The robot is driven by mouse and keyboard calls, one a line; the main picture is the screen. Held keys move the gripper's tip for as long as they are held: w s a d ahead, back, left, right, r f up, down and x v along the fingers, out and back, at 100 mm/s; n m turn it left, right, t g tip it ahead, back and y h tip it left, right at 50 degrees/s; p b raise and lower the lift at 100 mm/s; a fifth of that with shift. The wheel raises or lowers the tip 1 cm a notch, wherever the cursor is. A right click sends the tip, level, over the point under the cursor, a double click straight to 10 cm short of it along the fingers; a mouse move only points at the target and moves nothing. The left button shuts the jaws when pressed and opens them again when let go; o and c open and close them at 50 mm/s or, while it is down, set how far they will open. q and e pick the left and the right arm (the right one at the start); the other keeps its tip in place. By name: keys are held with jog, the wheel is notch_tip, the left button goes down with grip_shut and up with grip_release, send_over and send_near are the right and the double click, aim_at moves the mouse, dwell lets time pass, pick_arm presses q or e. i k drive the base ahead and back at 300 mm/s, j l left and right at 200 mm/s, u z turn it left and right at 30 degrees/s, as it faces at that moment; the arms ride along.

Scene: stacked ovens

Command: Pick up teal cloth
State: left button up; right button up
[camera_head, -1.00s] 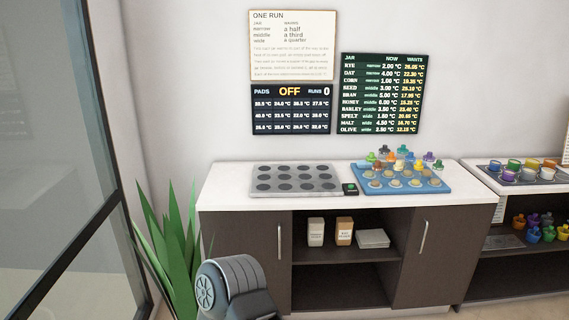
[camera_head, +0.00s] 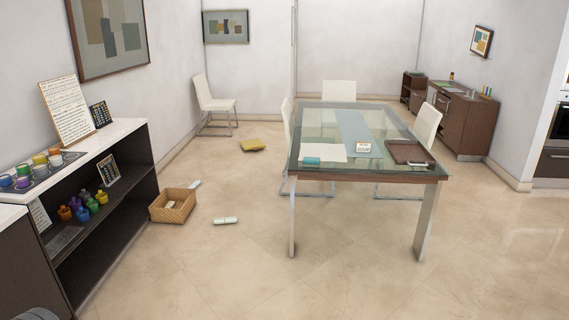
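A small teal folded piece (camera_head: 312,160), which looks like the teal cloth, lies near the front left corner of the glass-topped table (camera_head: 345,170). It is at the front edge of a white sheet (camera_head: 325,150). It is small in the view, so its folds cannot be made out. The table stands across the room, well away from me. Neither of my grippers is in view; only a grey bit of my own arm shows at the bottom left corner.
A shelf unit (camera_head: 140,140) with jars stands on the left. A wicker basket (camera_head: 173,206), a pale rolled item (camera_head: 225,220) and a yellow cushion (camera_head: 252,145) lie on the floor. White chairs (camera_head: 426,124) surround the table. The floor in front is clear.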

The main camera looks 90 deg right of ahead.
aim_at(307, 160)
jog(key=z, duration=3.05)
jog(key=i, duration=0.5)
jog(key=i+u, duration=0.15)
jog(key=i, duration=0.45)
jog(key=i+u, duration=0.15)
jog(key=i, duration=0.5)
jog(key=i+l+u, duration=0.15)
jog(key=i, duration=0.45)
jog(key=i+l+u, duration=0.15)
jog(key=i, duration=0.45)
jog(key=i+u, duration=0.1)
jog(key=i, duration=1.5)
